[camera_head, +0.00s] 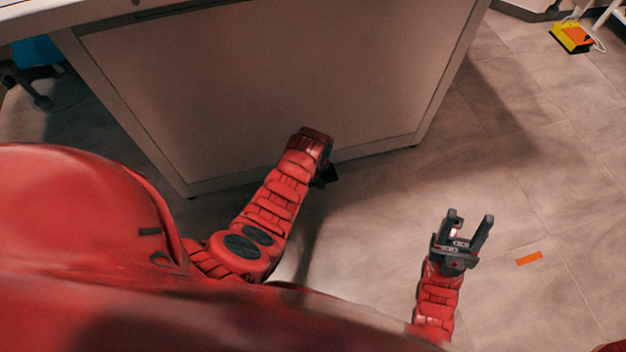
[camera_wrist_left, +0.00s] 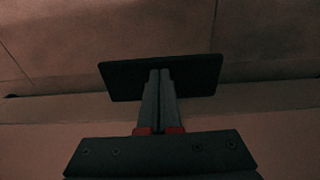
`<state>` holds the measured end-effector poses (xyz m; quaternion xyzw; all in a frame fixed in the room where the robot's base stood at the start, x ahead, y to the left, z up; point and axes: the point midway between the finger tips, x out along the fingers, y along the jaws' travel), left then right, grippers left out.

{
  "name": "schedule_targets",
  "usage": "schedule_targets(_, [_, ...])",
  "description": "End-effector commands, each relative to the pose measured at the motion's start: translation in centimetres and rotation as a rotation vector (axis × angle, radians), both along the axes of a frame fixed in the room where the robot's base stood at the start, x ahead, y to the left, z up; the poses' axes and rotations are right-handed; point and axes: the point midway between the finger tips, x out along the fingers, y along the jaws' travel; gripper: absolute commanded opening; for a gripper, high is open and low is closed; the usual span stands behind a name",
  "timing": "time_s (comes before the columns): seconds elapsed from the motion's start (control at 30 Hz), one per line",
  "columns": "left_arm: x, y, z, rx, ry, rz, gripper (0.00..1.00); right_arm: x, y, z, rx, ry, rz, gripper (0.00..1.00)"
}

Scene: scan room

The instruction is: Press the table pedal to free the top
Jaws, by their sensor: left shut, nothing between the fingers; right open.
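A dark, flat rectangular plate (camera_wrist_left: 120,80), which looks like the pedal, sticks out low in front of a pale panel in the left wrist view. My left gripper (camera_wrist_left: 160,74) is shut and empty, with its fingertips overlapping the middle of the plate. I cannot tell whether they touch it. In the head view my left wrist hides most of that gripper, and a small dark piece (camera_head: 327,177) shows beside it at the foot of the cabinet. My right gripper (camera_head: 470,217) is open and empty above the floor, to the right.
The large pale cabinet or table base (camera_head: 260,80) stands right in front of my left arm. A yellow and orange pedal-like box (camera_head: 572,38) with a cable lies on the floor at the far right. An orange strip (camera_head: 529,258) marks the floor. The floor at right is mostly clear.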

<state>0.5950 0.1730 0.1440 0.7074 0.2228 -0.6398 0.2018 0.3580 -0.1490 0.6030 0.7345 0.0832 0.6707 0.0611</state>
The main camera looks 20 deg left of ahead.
Motion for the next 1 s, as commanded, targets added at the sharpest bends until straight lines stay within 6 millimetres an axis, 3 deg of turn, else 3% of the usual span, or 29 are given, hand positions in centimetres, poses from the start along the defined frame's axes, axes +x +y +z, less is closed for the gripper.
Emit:
schedule_targets(0.17, [0.0, 0.0, -0.5, 0.000, 0.000, 0.001, 0.00, 0.0, 0.0, -0.3, 0.000, 0.001, 0.000, 0.50])
schedule_targets(0.47, [-0.1, 0.1, -4.0, 0.001, 0.003, 0.002, 0.00, 0.0, 0.0, -2.0, 0.001, 0.001, 0.000, 0.50])
schedule_targets(0.63, [-0.1, 0.1, -3.5, 0.001, 0.001, 0.002, 0.00, 0.0, 0.0, -1.6, 0.001, 0.001, 0.000, 0.50])
schedule_targets(1.0, [-2.7, -1.7, -2.1, -0.001, 0.008, -0.001, 0.00, 0.0, 0.0, 2.7, 0.001, 0.001, 0.000, 0.50])
